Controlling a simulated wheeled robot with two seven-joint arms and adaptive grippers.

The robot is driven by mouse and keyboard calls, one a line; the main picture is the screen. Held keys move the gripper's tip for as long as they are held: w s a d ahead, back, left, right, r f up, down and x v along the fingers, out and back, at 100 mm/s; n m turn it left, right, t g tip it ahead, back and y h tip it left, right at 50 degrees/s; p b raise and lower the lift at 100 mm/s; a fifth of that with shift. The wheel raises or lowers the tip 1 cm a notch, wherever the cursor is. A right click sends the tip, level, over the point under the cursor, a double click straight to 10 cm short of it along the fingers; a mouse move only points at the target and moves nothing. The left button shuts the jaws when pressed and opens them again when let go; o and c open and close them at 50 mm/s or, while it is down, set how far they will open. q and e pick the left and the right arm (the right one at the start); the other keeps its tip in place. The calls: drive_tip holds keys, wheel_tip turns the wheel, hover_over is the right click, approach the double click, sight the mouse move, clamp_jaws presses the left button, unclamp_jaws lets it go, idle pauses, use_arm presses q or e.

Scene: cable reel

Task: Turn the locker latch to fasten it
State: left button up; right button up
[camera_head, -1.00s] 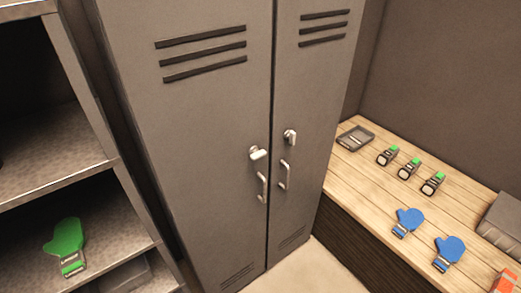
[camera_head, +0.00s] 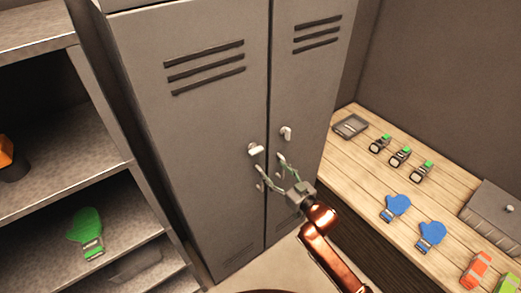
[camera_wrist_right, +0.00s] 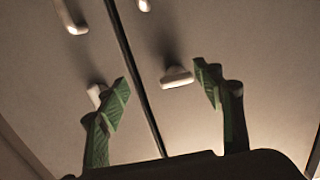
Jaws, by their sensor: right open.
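The tall grey locker (camera_head: 215,130) has two doors. The left door has a pale latch (camera_head: 256,150) with its lever lying roughly crosswise; the right door has another latch (camera_head: 286,132) with its lever pointing down. My right gripper (camera_head: 270,163) is open and empty in front of the doors, just below the latches, its green fingers partly hiding the door handles. In the right wrist view, a T-shaped latch (camera_wrist_right: 177,77) shows between the open fingertips (camera_wrist_right: 162,76), and the other latch (camera_wrist_right: 96,95) is partly behind the left finger. I see no clear contact. My left gripper is out of view.
A wooden bench (camera_head: 350,175) on the right holds a grey tray (camera_head: 350,126), several green-topped items, blue mitts (camera_head: 396,207) and a grey box (camera_head: 493,215). A shelf unit (camera_head: 130,185) on the left holds a green mitt (camera_head: 86,230). The floor before the locker is clear.

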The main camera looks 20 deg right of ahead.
approach(258, 152)
drive_tip(key=w, duration=0.2)
drive_tip(key=shift+y, duration=0.4)
drive_tip(key=p+x, duration=0.1)
drive_tip(key=x, duration=0.4)
drive_tip(key=shift+a+f, duration=0.15)
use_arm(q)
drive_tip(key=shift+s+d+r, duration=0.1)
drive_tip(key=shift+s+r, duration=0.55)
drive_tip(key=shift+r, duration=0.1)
use_arm(e)
drive_tip(key=shift+x, duration=0.8)
drive_tip(key=shift+c, duration=0.3)
drive_tip(key=c, duration=0.5)
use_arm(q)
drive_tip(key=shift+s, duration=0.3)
use_arm(e)
drive_tip(key=c, duration=0.6)
